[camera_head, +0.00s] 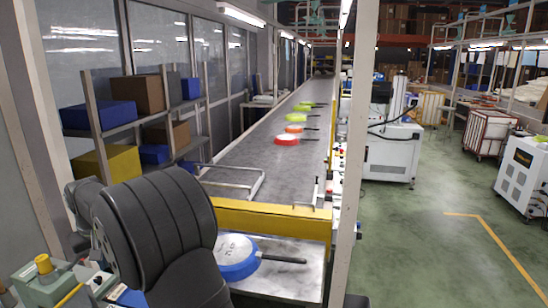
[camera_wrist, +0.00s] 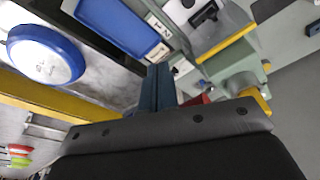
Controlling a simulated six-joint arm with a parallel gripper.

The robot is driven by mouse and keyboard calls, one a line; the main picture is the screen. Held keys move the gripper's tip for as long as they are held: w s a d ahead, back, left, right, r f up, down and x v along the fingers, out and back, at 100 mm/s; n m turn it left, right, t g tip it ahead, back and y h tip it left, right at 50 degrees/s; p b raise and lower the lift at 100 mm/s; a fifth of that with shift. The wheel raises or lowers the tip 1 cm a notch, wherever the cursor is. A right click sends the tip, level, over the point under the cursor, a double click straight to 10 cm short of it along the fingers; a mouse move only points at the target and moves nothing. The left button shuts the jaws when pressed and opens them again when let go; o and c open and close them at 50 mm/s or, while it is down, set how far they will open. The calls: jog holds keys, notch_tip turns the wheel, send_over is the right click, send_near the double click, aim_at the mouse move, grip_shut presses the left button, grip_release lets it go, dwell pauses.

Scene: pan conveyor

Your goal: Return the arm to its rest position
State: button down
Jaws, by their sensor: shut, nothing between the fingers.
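My gripper (camera_wrist: 158,78) shows in the wrist view as two narrow blue-grey fingers close together, shut with nothing between them. In the head view my dark arm links fill the lower left, and the gripper itself cannot be made out. A blue pan (camera_head: 238,268) with a pale inside and a black handle lies on the grey table end (camera_head: 300,282), in front of the yellow bar. The blue pan (camera_wrist: 46,56) also shows at the upper left of the wrist view, apart from the fingers.
The conveyor (camera_head: 245,153) carries red, orange and green pans (camera_head: 287,140) behind the yellow bar (camera_head: 272,222). A blue tray (camera_wrist: 112,20) lies beyond my fingers. Green-grey equipment (camera_wrist: 240,72) stands to their right. A shelf of boxes (camera_head: 107,161) and a post (camera_head: 352,150) flank the conveyor.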

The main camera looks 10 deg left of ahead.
jog(key=shift+d+x, duration=0.15)
jog(key=shift+x, duration=0.65)
jog(key=shift+d+x, duration=0.1)
jog(key=shift+x, duration=0.65)
jog(key=shift+s+f, duration=0.1)
jog(key=shift+s, duration=0.05)
jog(key=c, duration=0.8)
grip_release()
jog(key=o, duration=0.4)
jog(key=shift+s+r, duration=0.1)
jog(key=shift+r, duration=0.1)
jog(key=o, duration=0.4)
jog(key=s+d+r+n+y, duration=0.1)
jog(key=s+d+r+n, duration=0.1)
jog(key=r, duration=0.4)
jog(key=s+d+r+n+g+y, duration=0.1)
jog(key=s+d+r+n, duration=0.1)
jog(key=r, duration=0.3)
jog(key=shift+s+d+r+n, duration=0.25)
jog(key=shift+s+r+n, duration=0.2)
jog(key=shift+n, duration=0.35)
jog(key=x, duration=0.9)
jog(key=shift+s+a+f+y, duration=0.15)
jog(key=shift+s+a+y, duration=0.15)
jog(key=shift+s+a, duration=0.05)
